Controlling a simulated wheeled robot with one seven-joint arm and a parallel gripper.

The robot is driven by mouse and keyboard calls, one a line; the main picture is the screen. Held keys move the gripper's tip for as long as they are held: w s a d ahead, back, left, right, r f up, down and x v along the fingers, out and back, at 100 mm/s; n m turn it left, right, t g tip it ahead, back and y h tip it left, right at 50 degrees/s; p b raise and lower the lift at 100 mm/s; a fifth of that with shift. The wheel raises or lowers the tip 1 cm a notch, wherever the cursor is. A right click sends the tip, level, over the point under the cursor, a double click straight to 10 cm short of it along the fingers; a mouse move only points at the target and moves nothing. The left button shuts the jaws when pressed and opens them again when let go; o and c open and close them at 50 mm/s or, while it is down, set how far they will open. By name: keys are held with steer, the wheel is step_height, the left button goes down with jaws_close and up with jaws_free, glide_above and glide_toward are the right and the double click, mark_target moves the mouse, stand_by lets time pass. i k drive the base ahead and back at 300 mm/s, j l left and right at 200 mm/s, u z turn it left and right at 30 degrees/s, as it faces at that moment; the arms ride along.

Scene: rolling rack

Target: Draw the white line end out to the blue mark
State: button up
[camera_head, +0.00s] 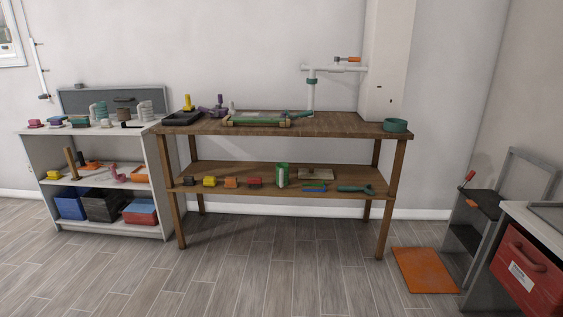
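I cannot make out a white line end or a blue mark for certain from this distance. A thin white line or pipe (37,66) runs down the wall at the far left, above the white shelf. A thicker white pipe (311,92) with a teal collar and an orange-handled valve (348,59) stands behind the wooden rack (340,124). On the rack's top lies a green frame-like item (257,120), with a teal tool beside it. My gripper is not in view.
A white shelf unit (149,180) with coloured items stands left. The rack's lower shelf holds several small blocks and a green cup (282,175). An orange mat (425,270) lies on the floor at right, near a red toolbox (525,270). The floor in front is clear.

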mark_target(231, 111)
steer(key=i, duration=0.95)
steer(key=i+u, duration=0.1)
steer(key=i, duration=0.85)
steer(key=i+l+u, duration=0.15)
steer(key=i+u, duration=0.15)
steer(key=i, duration=0.15)
steer(key=i+l+u, duration=0.25)
steer(key=i, duration=0.2)
steer(key=i+l+u, duration=0.3)
steer(key=i+j, duration=0.05)
steer(key=i, duration=0.05)
